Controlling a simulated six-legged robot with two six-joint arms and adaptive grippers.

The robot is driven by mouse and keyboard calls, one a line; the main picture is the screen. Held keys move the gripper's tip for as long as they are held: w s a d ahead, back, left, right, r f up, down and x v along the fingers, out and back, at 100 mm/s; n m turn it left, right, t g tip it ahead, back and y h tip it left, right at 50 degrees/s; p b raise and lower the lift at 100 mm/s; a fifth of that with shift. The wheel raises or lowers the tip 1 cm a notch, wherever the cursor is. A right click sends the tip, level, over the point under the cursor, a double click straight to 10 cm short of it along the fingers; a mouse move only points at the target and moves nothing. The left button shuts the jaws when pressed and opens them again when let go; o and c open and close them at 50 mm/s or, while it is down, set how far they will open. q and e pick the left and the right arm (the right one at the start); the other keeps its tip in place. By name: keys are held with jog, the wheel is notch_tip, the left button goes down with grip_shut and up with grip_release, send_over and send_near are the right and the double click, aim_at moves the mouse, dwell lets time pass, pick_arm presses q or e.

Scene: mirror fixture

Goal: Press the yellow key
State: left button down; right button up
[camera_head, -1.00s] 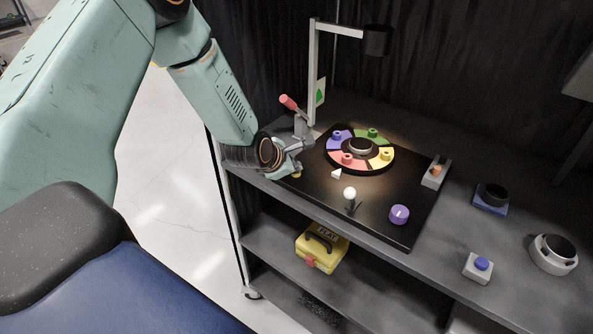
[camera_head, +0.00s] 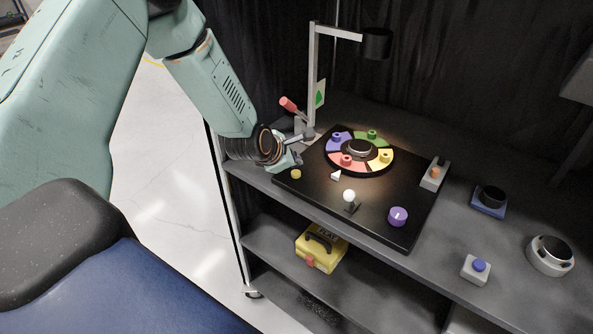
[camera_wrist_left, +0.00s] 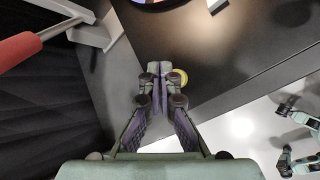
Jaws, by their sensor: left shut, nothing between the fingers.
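The small round yellow key (camera_head: 296,174) is on the near left corner of the black board (camera_head: 372,206). My left gripper (camera_head: 299,161) is shut and empty, just behind and above the key in the head view, apart from it. In the left wrist view the shut fingertips (camera_wrist_left: 160,88) are over the board's edge, and the key (camera_wrist_left: 180,77) shows beside them, partly hidden by a finger. Pale green parts at the right edge of the wrist view look like my right gripper (camera_wrist_left: 292,132), its fingers apart over the floor.
A coloured wheel (camera_head: 360,148) with knobs, a white ball on a stand (camera_head: 349,196) and a purple dial (camera_head: 398,216) are on the board. A red-handled lever (camera_head: 289,104) and lamp post (camera_head: 312,75) stand close behind my gripper. A blue button (camera_head: 479,266) is at right.

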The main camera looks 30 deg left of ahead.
aim_at(294, 174)
pick_arm(q)
notch_tip(294, 174, up, 6)
jog(key=p, duration=0.3)
jog(key=shift+f, duration=0.25)
